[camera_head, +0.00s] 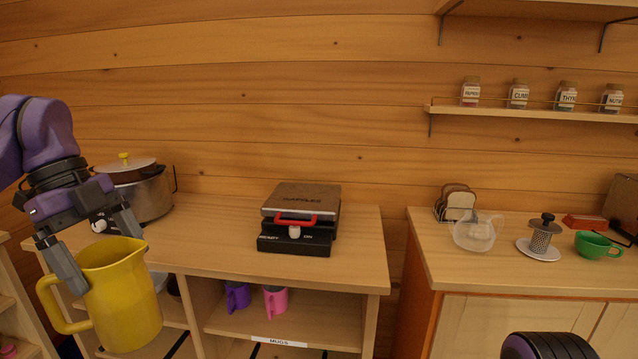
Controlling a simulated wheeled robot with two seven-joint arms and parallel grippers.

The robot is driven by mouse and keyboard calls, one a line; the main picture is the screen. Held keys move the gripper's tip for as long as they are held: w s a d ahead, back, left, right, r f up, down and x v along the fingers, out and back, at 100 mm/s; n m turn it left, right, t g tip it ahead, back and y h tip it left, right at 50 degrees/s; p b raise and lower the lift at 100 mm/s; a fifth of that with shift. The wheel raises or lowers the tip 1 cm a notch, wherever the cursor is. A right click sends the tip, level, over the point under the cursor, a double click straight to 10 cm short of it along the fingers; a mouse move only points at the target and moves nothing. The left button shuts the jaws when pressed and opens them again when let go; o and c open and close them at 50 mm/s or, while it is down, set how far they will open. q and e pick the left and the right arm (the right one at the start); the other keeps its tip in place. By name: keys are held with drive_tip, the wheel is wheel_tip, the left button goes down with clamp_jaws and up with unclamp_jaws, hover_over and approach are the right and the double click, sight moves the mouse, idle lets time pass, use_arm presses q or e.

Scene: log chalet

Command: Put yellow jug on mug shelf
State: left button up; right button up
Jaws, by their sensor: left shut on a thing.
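The yellow jug (128,305) is at the lower left, upright, with its handle to the left. My left gripper (105,255) is shut on the jug's rim and holds it in the air in front of the wooden cabinet. The mug shelf (305,325) is the open compartment under the countertop, with a "MUGS" label (279,341) on its front edge. A purple mug (238,297) and a pink mug (275,301) stand in that part of the cabinet. A dark rounded part of my right arm shows at the bottom right, but my right gripper is out of view.
A waffle maker (301,217) and a lidded pot (150,192) stand on the cabinet top (225,235). A right counter (460,270) holds a glass teapot (474,232), a strainer (541,238) and a green cup (594,246). Spice jars (517,95) line a wall shelf.

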sight(146, 270)
use_arm(q)
drive_tip(key=w+f+m+g+y, duration=0.1)
drive_tip(key=f+m, duration=0.1)
drive_tip(key=m, duration=0.2)
drive_tip(key=w+d+f+m+g+y, duration=0.1)
drive_tip(key=m, duration=0.3)
drive_tip(key=w+d+f+m+g+y, duration=0.1)
drive_tip(key=w+f+m, duration=0.1)
drive_tip(key=m, duration=0.2)
drive_tip(key=shift+w+d+f+m+y, duration=0.1)
drive_tip(key=shift+f+m+y, duration=0.2)
drive_tip(key=w+d+f+n+t, duration=0.1)
drive_tip(key=d+f+n+t, duration=0.2)
drive_tip(key=f+n, duration=0.55)
drive_tip(key=w+d+f+n+t+y, duration=0.1)
drive_tip(key=w+d+f+n+t, duration=0.2)
drive_tip(key=n, duration=1.1)
drive_tip(key=d+f+n+t, duration=0.35)
drive_tip(key=f+n, duration=0.35)
drive_tip(key=n, duration=0.4)
drive_tip(key=s+f, duration=0.3)
drive_tip(key=f, duration=0.1)
drive_tip(key=shift+s+d+f+g, duration=0.3)
drive_tip(key=shift+d+f+g, duration=0.05)
drive_tip(key=shift+f, duration=0.05)
